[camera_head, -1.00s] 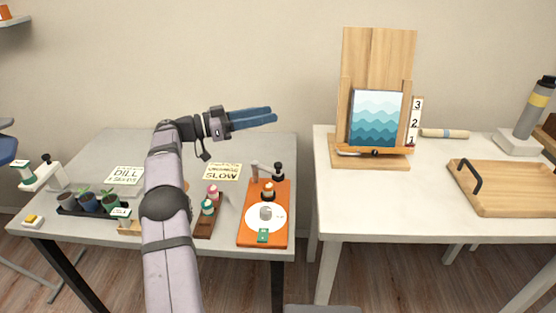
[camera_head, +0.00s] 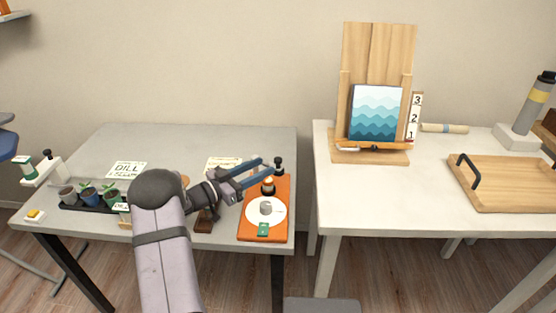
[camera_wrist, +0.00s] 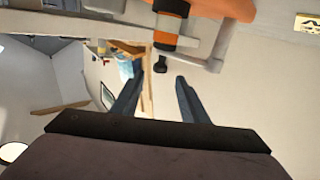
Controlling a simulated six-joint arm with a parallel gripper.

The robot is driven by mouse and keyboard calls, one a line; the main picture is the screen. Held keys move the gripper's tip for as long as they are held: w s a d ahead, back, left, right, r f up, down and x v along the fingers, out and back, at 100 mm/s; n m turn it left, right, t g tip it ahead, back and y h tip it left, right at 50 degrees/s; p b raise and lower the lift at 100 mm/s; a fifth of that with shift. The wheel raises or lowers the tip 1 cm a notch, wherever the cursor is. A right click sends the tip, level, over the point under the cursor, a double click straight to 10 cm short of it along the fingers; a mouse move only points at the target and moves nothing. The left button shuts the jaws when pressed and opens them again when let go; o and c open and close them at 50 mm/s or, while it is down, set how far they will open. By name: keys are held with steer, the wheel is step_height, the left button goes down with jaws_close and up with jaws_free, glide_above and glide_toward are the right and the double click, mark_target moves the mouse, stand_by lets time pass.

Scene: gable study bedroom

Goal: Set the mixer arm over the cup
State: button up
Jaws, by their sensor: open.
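The orange mixer board (camera_head: 247,228) lies at the right end of the left table. On it a small grey cup (camera_head: 266,208) stands on a white disc (camera_head: 254,217). The mixer head (camera_head: 268,187), dark with an orange band, is beyond the cup and beside the disc. A black knob (camera_head: 278,163) stands at the board's far end. My gripper (camera_head: 264,168) is open and empty, low over the board's far left part, and hides most of the mixer arm. In the wrist view the grey mixer arm (camera_wrist: 120,33) and black knob (camera_wrist: 160,64) lie beyond the open fingers.
A dark wooden block (camera_head: 204,226) is beside the board, partly under my gripper. Potted seedlings (camera_head: 88,194) and cards (camera_head: 127,169) are further left. A gap separates this table from the right one, which holds an easel (camera_head: 370,158) and wooden tray (camera_head: 510,196).

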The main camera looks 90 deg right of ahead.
mark_target(275, 161)
steer(key=shift+m, duration=0.4)
steer(key=shift+p+x, duration=0.55)
steer(key=shift+x, duration=3.15)
jaws_close()
